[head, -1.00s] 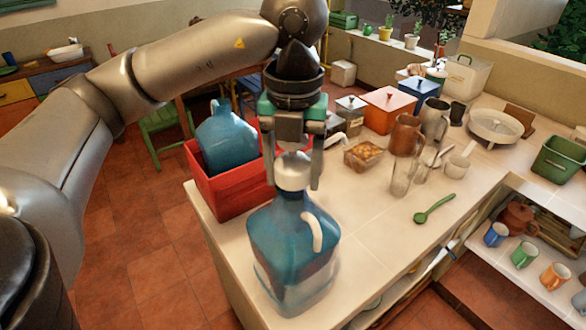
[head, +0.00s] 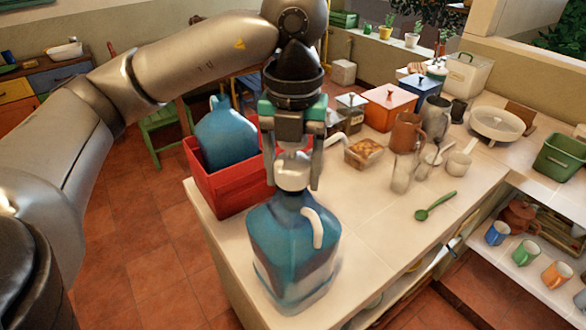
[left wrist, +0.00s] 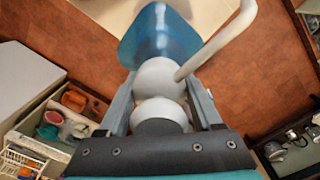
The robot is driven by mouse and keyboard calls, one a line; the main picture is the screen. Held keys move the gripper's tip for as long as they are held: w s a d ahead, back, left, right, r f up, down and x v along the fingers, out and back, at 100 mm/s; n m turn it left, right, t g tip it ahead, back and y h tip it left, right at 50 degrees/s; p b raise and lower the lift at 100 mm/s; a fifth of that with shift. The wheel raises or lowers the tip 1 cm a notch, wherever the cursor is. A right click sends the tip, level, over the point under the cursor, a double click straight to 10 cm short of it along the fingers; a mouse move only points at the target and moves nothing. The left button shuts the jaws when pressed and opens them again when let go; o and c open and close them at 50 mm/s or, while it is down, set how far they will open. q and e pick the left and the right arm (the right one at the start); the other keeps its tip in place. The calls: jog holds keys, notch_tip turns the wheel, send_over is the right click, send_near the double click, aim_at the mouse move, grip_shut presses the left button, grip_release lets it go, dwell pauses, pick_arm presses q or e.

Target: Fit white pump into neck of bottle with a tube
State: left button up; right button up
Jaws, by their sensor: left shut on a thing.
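A white pump (head: 292,175) is held between the fingers of my left gripper (head: 293,183). In the left wrist view the white pump (left wrist: 160,78) sits between the two grey fingers, its curved spout reaching to the upper right. A blue water bottle (head: 290,255) stands upright on the counter right below the pump. It also shows beyond the pump in the left wrist view (left wrist: 155,38). The pump and fingers hide the bottle's neck. I cannot tell whether the pump is in the neck or just over it. My right gripper is not in view.
A red crate (head: 222,190) with another blue bottle (head: 226,134) stands just left of the gripper. A food container (head: 363,153), glass jars and a green spoon (head: 436,205) lie to the right. The front right counter is clear.

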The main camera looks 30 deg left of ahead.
pick_arm(q)
jog(key=shift+f+b, duration=0.7)
jog(key=shift+f, duration=0.1)
dwell(0.4)
jog(key=o, duration=1.5)
jog(key=shift+r, duration=0.1)
notch_tip(320, 180, up, 15)
jog(key=p, duration=0.4)
jog(key=shift+r+p, duration=0.1)
jog(key=shift+p, duration=0.2)
